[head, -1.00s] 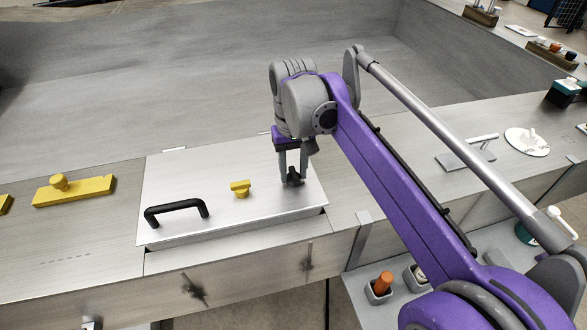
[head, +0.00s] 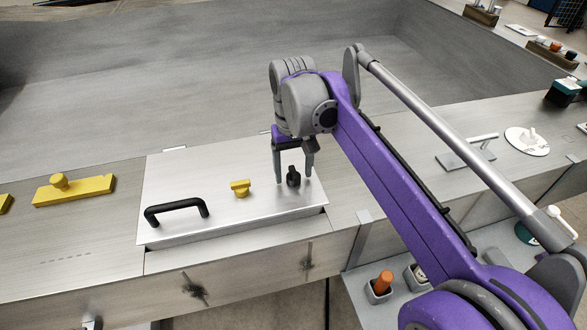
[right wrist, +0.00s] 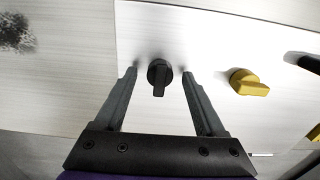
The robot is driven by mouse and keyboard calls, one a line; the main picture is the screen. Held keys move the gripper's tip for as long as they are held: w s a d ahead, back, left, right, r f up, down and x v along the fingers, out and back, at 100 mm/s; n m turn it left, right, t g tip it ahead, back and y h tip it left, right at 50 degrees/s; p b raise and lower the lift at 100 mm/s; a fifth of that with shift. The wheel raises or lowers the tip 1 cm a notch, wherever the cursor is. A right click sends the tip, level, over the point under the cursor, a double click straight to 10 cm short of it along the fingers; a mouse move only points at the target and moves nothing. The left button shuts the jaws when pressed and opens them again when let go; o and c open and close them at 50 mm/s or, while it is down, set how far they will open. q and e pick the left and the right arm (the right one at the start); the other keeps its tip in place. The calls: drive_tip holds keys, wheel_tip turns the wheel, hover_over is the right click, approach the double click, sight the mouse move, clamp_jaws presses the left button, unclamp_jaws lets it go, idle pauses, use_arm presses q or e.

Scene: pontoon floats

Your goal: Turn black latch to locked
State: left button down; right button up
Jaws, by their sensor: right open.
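The black latch (head: 293,177) is a small knob with a raised grip bar, standing on the right part of the silver hatch panel (head: 190,170). In the right wrist view the black latch (right wrist: 158,76) lies between my fingertips, its bar pointing toward the gripper body. My right gripper (head: 294,179) is open, pointing down around the latch. In the right wrist view, clear gaps show between the latch and both fingers of the gripper (right wrist: 159,74). My left gripper is not in view.
A yellow latch (head: 240,188) and a black handle (head: 177,211) are on the same panel, left of the black latch. A yellow block with a knob (head: 74,190) lies further left. A lever plate (head: 467,154) and a white disc (head: 527,141) are at right.

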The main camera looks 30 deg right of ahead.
sight(293, 171)
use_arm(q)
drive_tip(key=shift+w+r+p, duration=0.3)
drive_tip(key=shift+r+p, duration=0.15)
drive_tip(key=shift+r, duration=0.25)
use_arm(e)
wheel_tip(293, 171, up, 11)
drive_tip(key=shift+f, duration=0.15)
